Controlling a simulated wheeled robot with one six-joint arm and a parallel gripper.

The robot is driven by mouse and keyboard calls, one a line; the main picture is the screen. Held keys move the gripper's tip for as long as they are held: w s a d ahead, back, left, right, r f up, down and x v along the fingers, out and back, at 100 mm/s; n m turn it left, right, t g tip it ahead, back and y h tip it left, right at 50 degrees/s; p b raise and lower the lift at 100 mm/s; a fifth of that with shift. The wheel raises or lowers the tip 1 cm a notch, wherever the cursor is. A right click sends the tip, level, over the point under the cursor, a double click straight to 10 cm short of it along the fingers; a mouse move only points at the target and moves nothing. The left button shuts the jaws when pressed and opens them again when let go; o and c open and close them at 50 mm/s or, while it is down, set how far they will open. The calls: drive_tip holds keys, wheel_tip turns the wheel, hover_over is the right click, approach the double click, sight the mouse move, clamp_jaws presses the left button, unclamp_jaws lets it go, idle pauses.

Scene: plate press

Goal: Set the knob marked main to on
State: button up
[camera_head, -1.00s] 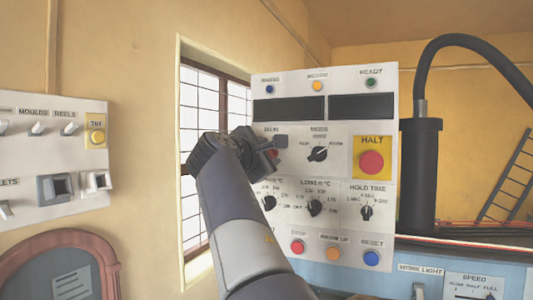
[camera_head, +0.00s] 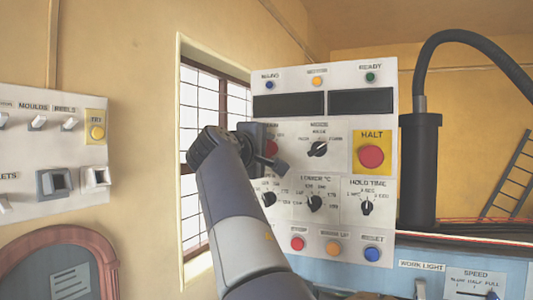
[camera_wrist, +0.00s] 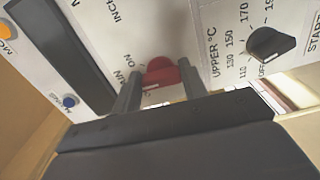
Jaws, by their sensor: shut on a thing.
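The main knob is red and sits on the upright white panel (camera_head: 300,215). In the head view a small part of this knob (camera_head: 271,148) shows beside my gripper (camera_head: 268,152). In the wrist view the red knob (camera_wrist: 160,73) lies between the two dark fingers of my gripper (camera_wrist: 160,84), which are shut on it. A pale pointer line shows on the knob's near edge. The word ON and part of the word MAIN are readable beside it. My gripper hides the rest of the markings, so I cannot tell the exact setting.
A mode knob (camera_head: 317,149) and a large red halt button (camera_head: 371,156) are to the right. The upper °C knob (camera_wrist: 270,44) is close by in the wrist view, and the lower °C knob (camera_head: 315,203) sits lower. A window (camera_head: 195,110) is at left.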

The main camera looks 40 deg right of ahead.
drive_tip(key=m, duration=0.2)
drive_tip(key=m+b, duration=0.1)
drive_tip(key=m, duration=0.3)
drive_tip(key=shift+f+b, duration=0.25)
drive_tip(key=shift+b, duration=0.15)
drive_tip(key=shift+m, duration=0.4)
drive_tip(key=o, duration=1)
drive_tip(key=shift+r, duration=0.1)
drive_tip(key=shift+a, duration=0.1)
drive_tip(key=b+v, duration=0.3)
drive_tip(key=v, duration=0.7)
drive_tip(key=shift+s+a, duration=0.2)
drive_tip(key=shift+a, duration=0.05)
